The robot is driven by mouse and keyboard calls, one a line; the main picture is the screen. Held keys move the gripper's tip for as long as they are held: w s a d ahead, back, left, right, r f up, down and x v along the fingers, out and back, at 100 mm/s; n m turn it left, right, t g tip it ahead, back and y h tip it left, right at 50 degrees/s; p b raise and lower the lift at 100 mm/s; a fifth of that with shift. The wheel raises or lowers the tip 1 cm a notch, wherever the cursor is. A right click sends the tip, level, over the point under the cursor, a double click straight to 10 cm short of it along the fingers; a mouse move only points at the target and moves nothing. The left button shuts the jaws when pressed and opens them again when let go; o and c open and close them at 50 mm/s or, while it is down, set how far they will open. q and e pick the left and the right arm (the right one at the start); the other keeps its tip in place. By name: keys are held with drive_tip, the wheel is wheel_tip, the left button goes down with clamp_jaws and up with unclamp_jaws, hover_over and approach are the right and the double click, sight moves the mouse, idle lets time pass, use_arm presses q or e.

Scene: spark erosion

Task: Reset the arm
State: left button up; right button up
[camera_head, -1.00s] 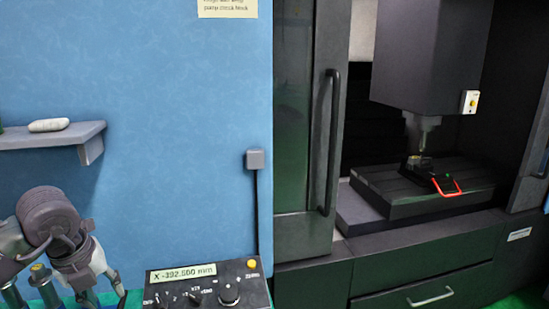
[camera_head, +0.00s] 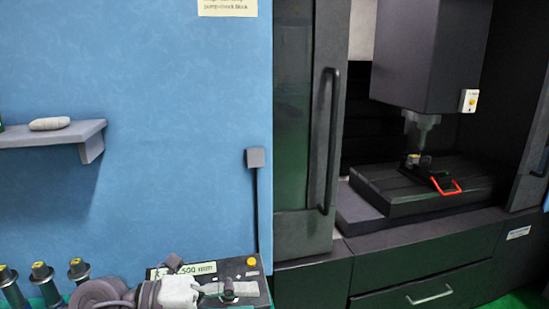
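My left arm lies low along the bottom edge of the head view. Its gripper (camera_head: 228,290) points right, in front of the control box (camera_head: 208,270). The wrist and light grey gripper body cover part of the box's display and most of its knobs. The fingers are small and overlap the dark box, so I cannot tell whether they are open or shut. I cannot tell if they touch the box. My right gripper is not in view.
Several dark holders with yellow tops (camera_head: 41,272) stand at the bottom left. A grey shelf (camera_head: 60,135) carries a pale oblong object (camera_head: 50,124). At right, the machine's worktable (camera_head: 420,190) carries a fixture with a red handle (camera_head: 447,187).

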use_arm(q)
wheel_tip(320, 180, up, 7)
drive_tip(key=w+a+n+t+h, duration=0.2)
drive_tip(key=a+n+t+h, duration=0.1)
drive_tip(key=n+t, duration=0.85)
drive_tip(key=w+a+f+n+t+y, duration=0.35)
drive_tip(key=a+n+t+y, duration=0.35)
drive_tip(key=n+y, duration=0.4)
drive_tip(key=s+a+f+n+g+y, duration=0.2)
drive_tip(key=a+f+n+g+y, duration=0.15)
drive_tip(key=f, duration=0.55)
drive_tip(key=s+a+f+n+g+y, duration=0.25)
drive_tip(key=a+f+n+y, duration=0.2)
drive_tip(key=f, duration=0.35)
drive_tip(key=s+d+f+g, duration=0.3)
drive_tip(key=s+f+g, duration=0.9)
drive_tip(key=s+f, duration=0.65)
drive_tip(key=s+f+g+b, duration=0.1)
drive_tip(key=s+f+b, duration=0.15)
drive_tip(key=f, duration=1.25)
drive_tip(key=s+f+b, duration=0.1)
drive_tip(key=f+b, duration=0.2)
drive_tip(key=f, duration=1.3)
drive_tip(key=s+a+f+g+b, duration=0.1)
drive_tip(key=s+a+f+b, duration=0.2)
drive_tip(key=s+f, duration=1.2)
wheel_tip(320, 180, down, 4)
drive_tip(key=shift+s+r+b, duration=0.1)
drive_tip(key=shift+s+b, duration=0.3)
drive_tip(key=shift+b, duration=0.35)
